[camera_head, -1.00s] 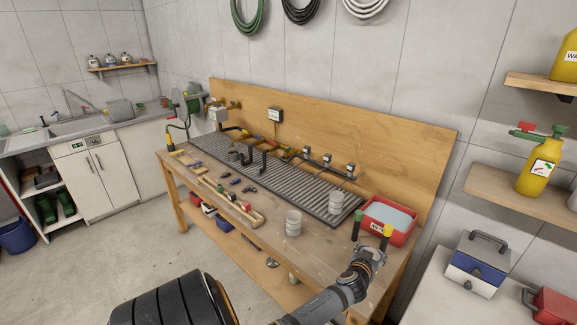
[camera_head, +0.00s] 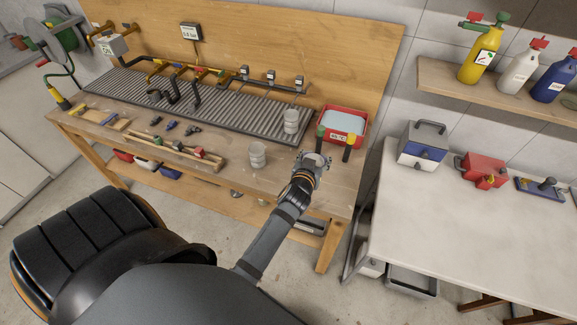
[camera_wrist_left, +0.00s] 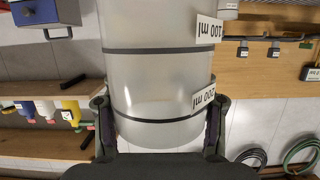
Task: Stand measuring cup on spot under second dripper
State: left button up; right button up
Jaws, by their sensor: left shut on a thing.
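My left gripper (camera_head: 314,164) is over the right end of the workbench, in front of the red bin. The left wrist view shows its two dark fingers (camera_wrist_left: 160,128) shut on a clear measuring cup (camera_wrist_left: 150,85) with dark bands and 100 ml and 200 ml labels. That view is upside down. The fingers hold the cup near its 200 ml end. In the head view the held cup is hard to make out at the gripper. Three small boxes sit along the pipe; the middle one (camera_head: 271,76) appears to be the second dripper. The spot under it cannot be made out. My right gripper is out of view.
One pale cup (camera_head: 291,121) stands on the ribbed grate (camera_head: 225,112), another (camera_head: 257,155) on the bench left of my gripper. A red bin (camera_head: 358,118) with pale-blue content and green- and yellow-topped items (camera_head: 347,147) are close by. A white table (camera_head: 450,225) stands right.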

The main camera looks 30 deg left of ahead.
pick_arm(q)
jog(key=w+a+f+b, duration=0.6)
jog(key=a+f+b, duration=0.3)
jog(key=a, duration=0.3)
jog(key=shift+f, duration=0.15)
jog(key=f+b, duration=0.4)
jog(key=shift+w+a+f, duration=0.2)
jog(key=shift+a, duration=0.15)
jog(key=shift+r, duration=0.2)
jog(key=shift+f, duration=0.15)
jog(key=o, duration=1.4)
jog(key=shift+o, duration=0.3)
